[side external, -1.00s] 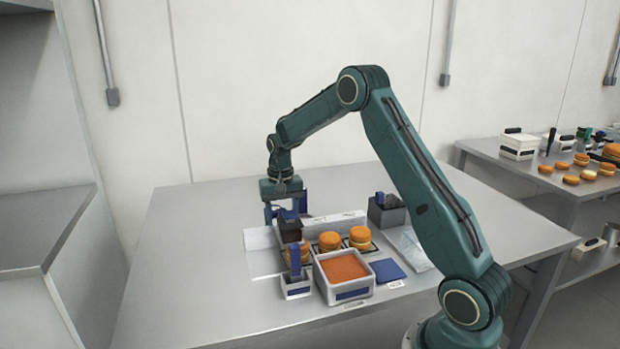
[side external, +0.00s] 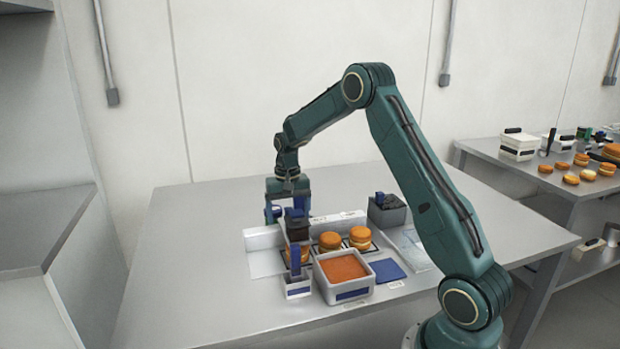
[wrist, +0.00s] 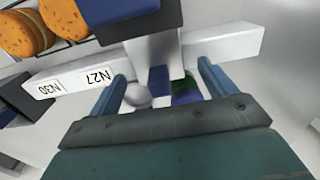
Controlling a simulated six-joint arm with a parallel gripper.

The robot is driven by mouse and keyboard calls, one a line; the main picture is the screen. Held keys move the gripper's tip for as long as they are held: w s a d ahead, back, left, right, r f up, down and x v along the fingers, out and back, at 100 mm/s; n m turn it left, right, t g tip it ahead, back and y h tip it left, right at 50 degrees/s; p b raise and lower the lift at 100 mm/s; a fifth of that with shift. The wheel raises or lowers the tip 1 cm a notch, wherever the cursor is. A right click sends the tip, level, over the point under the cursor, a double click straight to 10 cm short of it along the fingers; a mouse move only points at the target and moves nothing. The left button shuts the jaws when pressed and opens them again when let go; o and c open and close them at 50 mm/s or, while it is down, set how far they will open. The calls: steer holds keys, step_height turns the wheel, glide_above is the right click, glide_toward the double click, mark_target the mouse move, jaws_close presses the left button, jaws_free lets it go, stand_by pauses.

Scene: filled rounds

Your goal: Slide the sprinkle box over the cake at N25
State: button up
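The sprinkle box, dark brown with a blue top (side external: 298,230), stands at the left end of the row of cakes in the side view. The leftmost cake (side external: 297,254) shows partly below it, half hidden by a blue-handled tool. Whether the box sits squarely over that cake I cannot tell. My gripper (side external: 287,208) is just behind the box, its fingers apart. N27 and N30 are readable; N25 is not.
Two more cakes (side external: 330,241) (side external: 359,238) stand to the right. In front are a white tub of orange filling (side external: 345,293) and a small tool holder (side external: 297,290). A blue square (side external: 387,270) and a grey bin (side external: 386,218) lie right. The table's left is clear.

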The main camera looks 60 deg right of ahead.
stand_by(0.7)
steer(key=shift+r, duration=3.5)
steer(key=shift+s+a+r, duration=0.15)
steer(key=shift+a+r, duration=0.2)
steer(key=shift+r, duration=0.05)
steer(key=s+a+r+n+t, duration=0.3)
steer(key=s+a+r+n, duration=0.1)
steer(key=s+a+r, duration=0.9)
steer(key=s+a+f+n+t, duration=0.1)
steer(key=s+a+n, duration=0.1)
steer(key=s+a, duration=0.2)
steer(key=s+a+f+n+t, duration=0.1)
steer(key=s+a+n, duration=0.2)
steer(key=s, duration=0.8)
steer(key=shift+s+a+t, duration=0.15)
steer(key=shift+a+t, duration=0.15)
steer(key=shift+a, duration=0.85)
